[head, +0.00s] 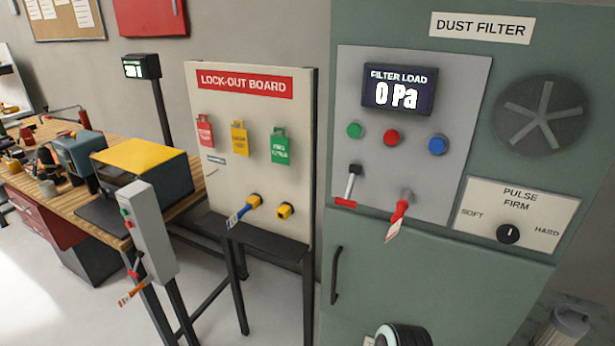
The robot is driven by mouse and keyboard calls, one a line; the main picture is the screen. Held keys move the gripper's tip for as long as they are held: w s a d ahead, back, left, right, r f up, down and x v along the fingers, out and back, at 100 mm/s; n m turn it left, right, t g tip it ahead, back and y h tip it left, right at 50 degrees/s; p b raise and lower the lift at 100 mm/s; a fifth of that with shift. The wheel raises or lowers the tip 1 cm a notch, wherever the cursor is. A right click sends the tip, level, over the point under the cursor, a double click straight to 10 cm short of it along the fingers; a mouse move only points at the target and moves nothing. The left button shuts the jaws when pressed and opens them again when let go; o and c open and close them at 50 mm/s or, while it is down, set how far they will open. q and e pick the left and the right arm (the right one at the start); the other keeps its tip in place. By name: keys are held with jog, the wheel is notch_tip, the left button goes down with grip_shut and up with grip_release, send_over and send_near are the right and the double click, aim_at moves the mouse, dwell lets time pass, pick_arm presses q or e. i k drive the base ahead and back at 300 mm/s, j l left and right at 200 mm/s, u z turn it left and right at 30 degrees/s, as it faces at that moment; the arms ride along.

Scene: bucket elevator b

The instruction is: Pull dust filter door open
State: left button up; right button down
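The dust filter (560,165) is a large grey-green cabinet filling the right side of the head view. Its door (440,285) is the lower front panel, with a black vertical bar handle (336,275) near its left edge. The door looks closed, flush with the cabinet front. The lower part of the door is cut off by the frame. A dark round part with a light ring (403,335) shows at the bottom edge in front of the door; I cannot tell what it is. Neither of my grippers is in view.
Above the door is a grey panel (350,100) with a "0 Pa" display, buttons, a lever and a red tagged switch. A lock-out board (230,160) stands left of the cabinet. A workbench (90,215) and control post (148,235) are farther left. A grey canister (565,330) stands lower right.

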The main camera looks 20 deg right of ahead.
aim_at(463, 293)
jog(key=z, duration=1.8)
